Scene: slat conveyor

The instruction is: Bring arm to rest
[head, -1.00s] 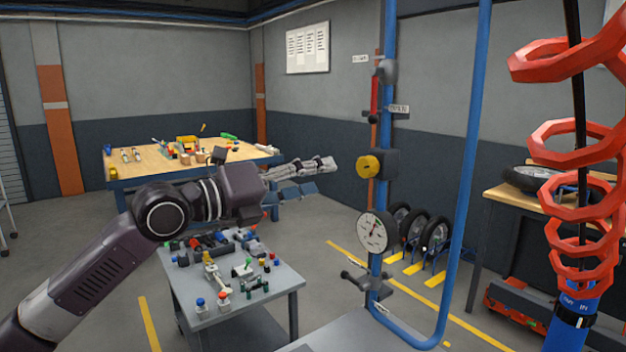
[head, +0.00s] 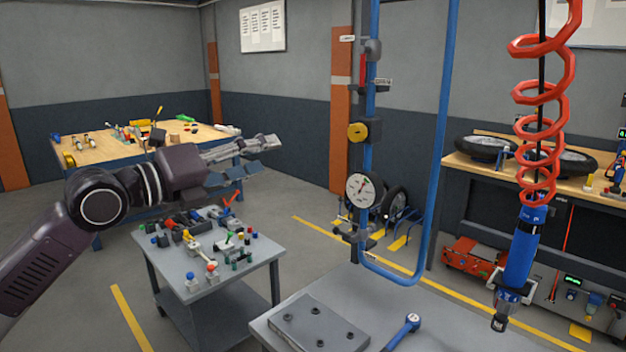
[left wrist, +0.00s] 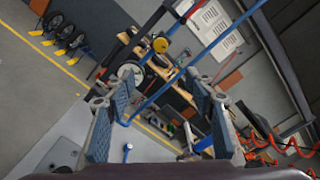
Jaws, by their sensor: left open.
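My left arm comes in from the left in the head view. Its gripper (head: 266,155) is open and empty, held in the air above and behind the small grey cart (head: 226,286), pointing right. In the left wrist view the two padded fingers of the left gripper (left wrist: 163,88) stand apart with nothing between them. My right arm and gripper do not show in either view.
A blue pipe frame (head: 445,120) with a pressure gauge (head: 362,189) stands right of the gripper. A blue tool (head: 521,250) hangs from a red coiled hose (head: 543,95). A grey table (head: 385,290) is in front. A wooden workbench (head: 100,148) stands behind.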

